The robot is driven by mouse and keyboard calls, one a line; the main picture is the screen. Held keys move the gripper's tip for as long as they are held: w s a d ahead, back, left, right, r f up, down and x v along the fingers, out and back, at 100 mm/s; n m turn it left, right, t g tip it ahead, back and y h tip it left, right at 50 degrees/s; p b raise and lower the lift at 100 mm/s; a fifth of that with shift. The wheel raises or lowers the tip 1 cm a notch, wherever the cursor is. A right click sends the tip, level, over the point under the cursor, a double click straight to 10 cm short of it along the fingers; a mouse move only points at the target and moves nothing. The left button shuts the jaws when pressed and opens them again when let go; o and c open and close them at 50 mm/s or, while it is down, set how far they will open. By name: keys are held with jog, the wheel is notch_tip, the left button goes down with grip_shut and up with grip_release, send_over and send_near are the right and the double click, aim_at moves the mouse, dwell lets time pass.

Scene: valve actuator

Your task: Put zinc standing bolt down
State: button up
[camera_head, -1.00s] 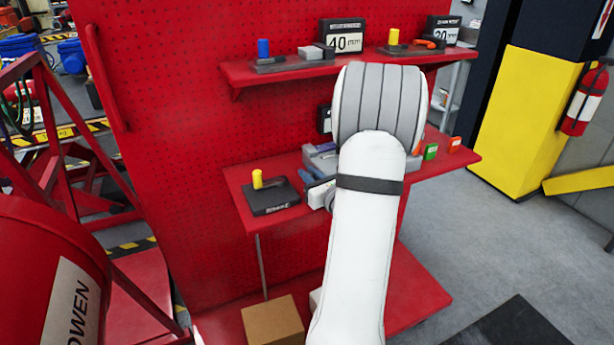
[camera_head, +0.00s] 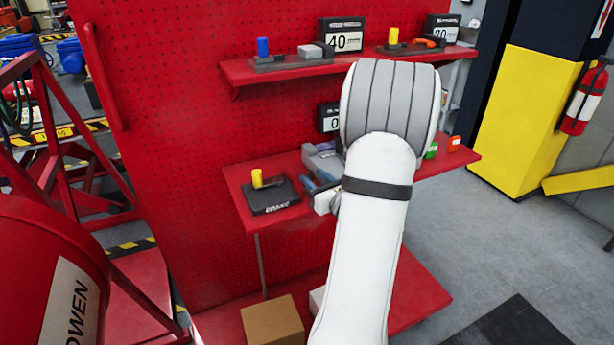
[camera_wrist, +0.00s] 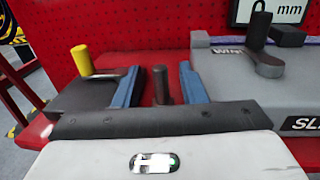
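A dark grey upright cylinder (camera_wrist: 161,86), which looks like the standing bolt, shows between my gripper's two blue fingers in the wrist view. My gripper (camera_wrist: 160,86) is open, with a visible gap on each side of the cylinder. The cylinder's lower end is hidden behind the gripper body, so I cannot tell what it rests on. In the head view my gripper (camera_head: 320,187) is over the middle red shelf, just right of a black tray (camera_head: 272,200). That tray holds an upright yellow-topped piece (camera_head: 257,179), also in the wrist view (camera_wrist: 82,59).
A grey tray (camera_wrist: 225,77) on the right holds another upright dark cylinder (camera_wrist: 257,30) and a lying piece (camera_wrist: 268,65). The upper shelf (camera_head: 290,75) carries signs and a blue upright piece (camera_head: 263,48). A cardboard box (camera_head: 272,320) sits below. My arm hides part of the middle shelf.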

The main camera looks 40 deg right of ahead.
jog(key=s+a, duration=0.1)
jog(key=s, duration=0.8)
jog(key=w+a+r+n+g+y, duration=0.1)
jog(key=w+a+n+g+y, duration=0.1)
jog(key=a+n+y, duration=0.45)
jog(key=w+a+n+g+y, duration=0.2)
jog(key=a+n, duration=0.1)
jog(key=a, duration=0.6)
jog(key=s+a+n+g+y, duration=0.3)
jog(key=a+n+g, duration=0.3)
jog(key=a+n, duration=0.3)
jog(key=s+a+n+g+h, duration=0.5)
jog(key=s+n+h, duration=0.3)
jog(key=n, duration=1)
jog(key=shift+s+a+r+n+g+h+b, duration=0.25)
jog(key=shift+s+a+n+g+h+b, duration=0.1)
jog(key=shift+h, duration=0.5)
jog(key=p+v, duration=0.3)
jog(key=shift+w+r, duration=0.15)
jog(key=shift+w, duration=0.05)
